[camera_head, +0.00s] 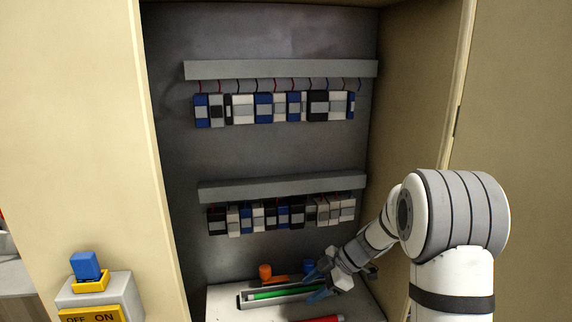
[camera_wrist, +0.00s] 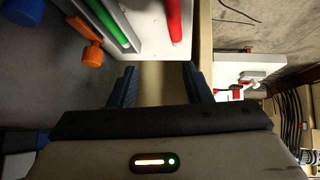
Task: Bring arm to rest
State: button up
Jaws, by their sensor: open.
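My arm reaches from the right into an open cabinet (camera_head: 270,155). My gripper (camera_head: 325,285) is low in the cabinet, by the right end of a grey tray that holds a green rod (camera_head: 288,293). In the wrist view, the two blue fingers of my gripper (camera_wrist: 158,78) stand apart with nothing between them. The green rod (camera_wrist: 107,20) lies beyond the left finger, and a red rod (camera_wrist: 173,20) lies ahead, between the lines of the fingers. The red rod also shows at the bottom of the head view (camera_head: 322,319).
Two rows of blue, white and black modules (camera_head: 275,108) line the cabinet's back. An orange piece (camera_head: 265,272) and a blue piece (camera_head: 309,266) stand behind the tray. The cabinet's right wall (camera_head: 415,110) is close to my arm. A switch box (camera_head: 100,292) is at lower left.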

jog(key=w+d+r+m+t+h, duration=0.3)
jog(key=w+r+m+t, duration=0.25)
jog(key=r+t, duration=0.45)
jog(key=s+d+r+m+t+h+b, duration=0.1)
jog(key=s+d+r+m+h, duration=0.35)
jog(key=d+r+m, duration=0.2)
jog(key=s+d+f+m+g+h, duration=0.1)
jog(key=s+d+m+g+h, duration=0.1)
jog(key=s, duration=0.4)
jog(key=s+d+f+m+g+h, duration=0.1)
jog(key=s+d+m+h, duration=0.15)
jog(key=s, duration=0.35)
jog(key=s+a+f+m+g+y, duration=0.1)
jog(key=s+a+f+g, duration=0.1)
jog(key=s, duration=0.5)
jog(key=s+a+f+m+g+y+b, duration=0.1)
jog(key=s+a+f+m+g+y, duration=0.1)
jog(key=s, duration=0.6)
jog(key=shift+s+a+f+g+y, duration=0.3)
jog(key=shift+a+f+g, duration=0.4)
jog(key=shift+a, duration=0.35)
